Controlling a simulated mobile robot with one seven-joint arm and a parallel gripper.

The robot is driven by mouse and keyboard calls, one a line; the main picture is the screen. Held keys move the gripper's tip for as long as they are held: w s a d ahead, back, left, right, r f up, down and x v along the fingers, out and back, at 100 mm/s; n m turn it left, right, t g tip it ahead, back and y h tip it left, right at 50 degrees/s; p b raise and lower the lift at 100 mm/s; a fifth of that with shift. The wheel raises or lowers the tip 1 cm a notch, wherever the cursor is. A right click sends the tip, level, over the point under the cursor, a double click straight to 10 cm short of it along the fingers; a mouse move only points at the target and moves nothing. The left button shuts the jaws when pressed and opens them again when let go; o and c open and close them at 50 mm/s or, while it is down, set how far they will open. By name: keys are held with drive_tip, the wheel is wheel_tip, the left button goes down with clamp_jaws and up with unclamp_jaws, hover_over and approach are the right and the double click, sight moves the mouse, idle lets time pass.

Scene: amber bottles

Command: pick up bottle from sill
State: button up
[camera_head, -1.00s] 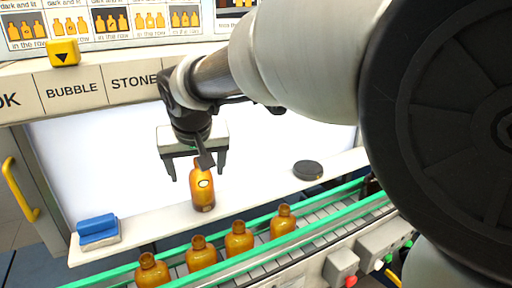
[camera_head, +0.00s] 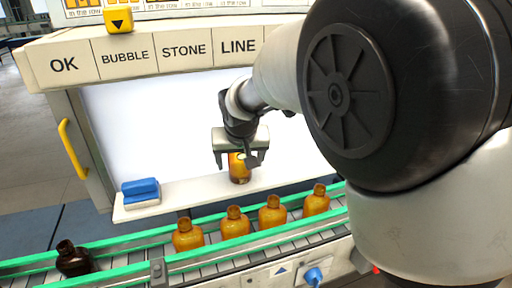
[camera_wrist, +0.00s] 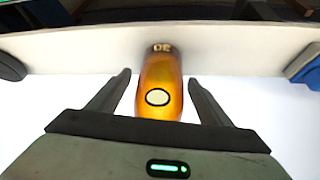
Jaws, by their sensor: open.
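The amber bottle (camera_head: 238,172) stands on the white sill (camera_head: 190,193), in front of the bright white panel. In the wrist view the bottle (camera_wrist: 160,75) shows a pale oval mark and small letters near its far end. My gripper (camera_head: 240,164) is over the bottle and hides its upper part in the head view. In the wrist view my gripper (camera_wrist: 160,77) is open, with one finger on each side of the bottle and a visible gap on both sides.
A blue block (camera_head: 141,189) sits at the sill's left end. A black disc (camera_wrist: 10,67) is at the left edge of the wrist view. In front of the sill runs a green-railed conveyor (camera_head: 130,262) with several amber bottles and a dark bottle (camera_head: 72,258).

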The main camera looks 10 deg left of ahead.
drive_tip(key=c, duration=1.3)
drive_tip(key=shift+s+r, duration=0.1)
